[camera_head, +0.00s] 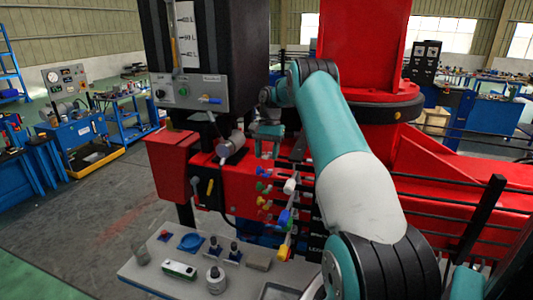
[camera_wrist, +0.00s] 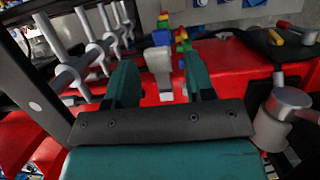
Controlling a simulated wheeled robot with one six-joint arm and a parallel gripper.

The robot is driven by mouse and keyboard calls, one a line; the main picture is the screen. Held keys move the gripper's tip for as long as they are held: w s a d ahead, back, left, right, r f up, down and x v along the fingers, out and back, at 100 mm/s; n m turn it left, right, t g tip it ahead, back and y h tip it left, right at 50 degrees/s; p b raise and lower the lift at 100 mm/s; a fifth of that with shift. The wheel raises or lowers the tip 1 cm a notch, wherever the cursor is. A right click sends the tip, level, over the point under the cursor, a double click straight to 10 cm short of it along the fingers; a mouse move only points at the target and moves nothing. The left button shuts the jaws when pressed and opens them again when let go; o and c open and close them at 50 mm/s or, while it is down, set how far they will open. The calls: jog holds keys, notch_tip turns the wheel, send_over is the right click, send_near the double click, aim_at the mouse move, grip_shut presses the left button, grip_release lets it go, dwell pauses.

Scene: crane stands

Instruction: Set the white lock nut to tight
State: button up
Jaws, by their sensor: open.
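A white, blocky knob (camera_wrist: 158,60) on a pale stem stands out from the red panel, and I take it to be the white lock nut. In the wrist view it shows between the two teal fingers of my gripper (camera_wrist: 158,72), which is open with clear gaps on both sides. How far the knob is beyond the fingertips is hard to tell. In the head view a white knob (camera_head: 290,186) shows at the top right of the coloured handles, and my gripper (camera_head: 266,142) is above and left of it. The nut's setting cannot be read.
Coloured handles (camera_head: 264,188) line the red panel below my gripper. A metal cylinder with a lever (camera_wrist: 277,118) is close on the right in the wrist view. Grey rods with clamps (camera_wrist: 88,48) stand on the left. A grey shelf (camera_head: 150,268) with small parts is below.

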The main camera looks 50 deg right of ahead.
jog(key=f+h+b, duration=0.1)
jog(key=b, duration=0.2)
jog(key=t+h+b, duration=0.1)
jog(key=b, duration=0.2)
jog(key=shift+s+a+f, duration=0.15)
jog(key=shift+a+f, duration=0.25)
jog(key=h+b, duration=0.1)
jog(key=b, duration=0.2)
jog(key=f+t+h+b, duration=0.1)
jog(key=h+b, duration=0.1)
jog(key=b, duration=0.2)
jog(key=f+t+h+b, duration=0.1)
jog(key=h+b, duration=0.1)
jog(key=b, duration=0.1)
jog(key=shift+s+a+b, duration=0.1)
jog(key=shift+a+b, duration=0.15)
jog(key=shift+b, duration=0.05)
jog(key=v, duration=1.9)
jog(key=s+a+f+n+y+b, duration=0.1)
jog(key=a+f+n, duration=0.3)
jog(key=a, duration=0.5)
jog(key=s+a+f+n+y+b, duration=0.1)
jog(key=s+a+f+n+y, duration=0.1)
jog(key=a+f+n, duration=0.3)
jog(key=s+a+f+n+t+y+b, duration=0.1)
jog(key=s+a+f+n, duration=0.3)
jog(key=a, duration=0.9)
jog(key=shift+a+f+n+b, duration=0.2)
jog(key=shift+f+n+b, duration=0.35)
jog(key=shift+f, duration=0.7)
